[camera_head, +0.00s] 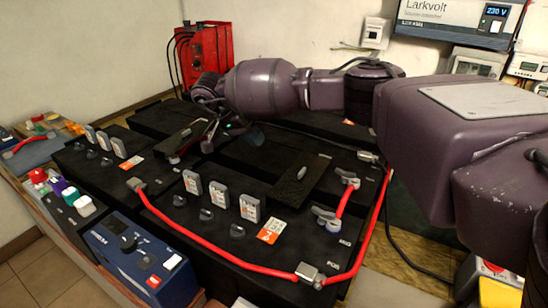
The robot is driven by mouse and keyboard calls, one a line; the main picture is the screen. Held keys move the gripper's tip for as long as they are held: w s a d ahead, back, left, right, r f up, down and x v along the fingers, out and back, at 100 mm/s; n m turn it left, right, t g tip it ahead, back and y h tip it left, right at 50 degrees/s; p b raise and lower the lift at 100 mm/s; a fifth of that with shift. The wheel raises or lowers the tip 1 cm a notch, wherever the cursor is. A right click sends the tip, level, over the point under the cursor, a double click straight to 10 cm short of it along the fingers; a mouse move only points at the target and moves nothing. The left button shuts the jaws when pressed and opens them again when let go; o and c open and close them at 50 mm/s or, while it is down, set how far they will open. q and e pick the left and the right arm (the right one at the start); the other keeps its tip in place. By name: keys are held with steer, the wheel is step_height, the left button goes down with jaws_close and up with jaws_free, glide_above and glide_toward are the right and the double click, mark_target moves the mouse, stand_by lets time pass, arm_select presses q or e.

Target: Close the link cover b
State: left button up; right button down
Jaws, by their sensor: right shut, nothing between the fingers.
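Two black link covers show on the black battery blocks. One cover (298,183), with a small grey knob, stands at a tilt near the middle of the front block. The other cover (184,137) is tilted on the block further back and left, with a light rim below it. No label tells me which one is b. My right gripper (213,133) is shut and empty, just right of the back-left cover; I cannot tell whether it touches it. My right forearm comes in from the right above the blocks. My left gripper is not in view.
A red cable (215,253) runs along the front block to grey terminal clamps (308,272). Grey fuse tabs (220,195) stand upright in rows. A blue meter box (140,260) is at the front left. A red cabinet (208,50) stands at the back wall.

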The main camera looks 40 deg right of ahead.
mark_target(292, 174)
steer(key=b+x, duration=0.2)
steer(key=x, duration=0.7)
steer(key=shift+s+d+f, duration=0.15)
steer(key=shift+s+d, duration=0.1)
steer(key=shift+d, duration=0.05)
steer(key=shift+s+d, duration=0.35)
steer(key=shift+s, duration=0.25)
steer(key=shift+s+d, duration=0.3)
steer(key=shift+s, duration=0.35)
steer(key=shift+s+d, duration=0.2)
steer(key=shift+s, duration=0.35)
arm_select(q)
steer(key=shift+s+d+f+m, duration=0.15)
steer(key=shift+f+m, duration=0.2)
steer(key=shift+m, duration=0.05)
arm_select(e)
steer(key=shift+s, duration=0.1)
